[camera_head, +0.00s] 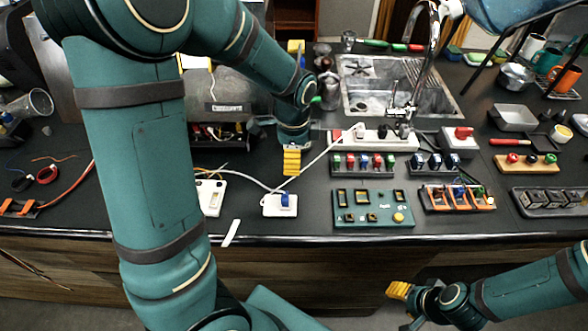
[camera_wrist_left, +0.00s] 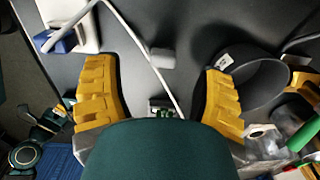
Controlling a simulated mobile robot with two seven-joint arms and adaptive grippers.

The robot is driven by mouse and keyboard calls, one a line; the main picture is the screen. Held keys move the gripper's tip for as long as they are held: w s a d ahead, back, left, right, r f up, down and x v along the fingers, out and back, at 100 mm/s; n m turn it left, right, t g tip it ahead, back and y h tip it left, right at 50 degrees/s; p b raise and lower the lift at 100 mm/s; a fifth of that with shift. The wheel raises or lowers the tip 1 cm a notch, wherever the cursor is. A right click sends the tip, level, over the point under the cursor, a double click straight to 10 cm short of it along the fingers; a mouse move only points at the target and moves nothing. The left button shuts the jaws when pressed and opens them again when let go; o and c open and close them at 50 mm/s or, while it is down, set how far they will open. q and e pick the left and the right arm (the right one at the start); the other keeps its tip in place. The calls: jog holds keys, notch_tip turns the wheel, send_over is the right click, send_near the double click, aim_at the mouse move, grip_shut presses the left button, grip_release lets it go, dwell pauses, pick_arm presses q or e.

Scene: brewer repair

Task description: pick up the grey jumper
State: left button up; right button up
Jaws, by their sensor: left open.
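A small grey block (camera_wrist_left: 162,57), which looks like the grey jumper, lies on the dark worktop in the left wrist view. It sits ahead of and between the two yellow fingers, beside a pale cable. I cannot make it out in the head view, where my left gripper may hide it. My left gripper (camera_head: 291,160) is above the worktop; in the left wrist view its fingers (camera_wrist_left: 160,95) are spread wide with nothing held. My right gripper (camera_head: 398,290) hangs low in front of the counter; its finger gap cannot be made out.
A white cable (camera_wrist_left: 145,50) runs between the fingers. A white block with a blue switch (camera_head: 280,204) lies near the counter edge. A dark round container (camera_wrist_left: 262,82) is close to one finger. A green board (camera_head: 372,208) and a white power strip (camera_head: 372,140) lie to the right.

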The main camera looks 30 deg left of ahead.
pick_arm(q)
jog(key=shift+w+f+b, duration=0.15)
jog(key=shift+f+b, duration=0.3)
jog(key=shift+f, duration=1.7)
jog(key=c, duration=1)
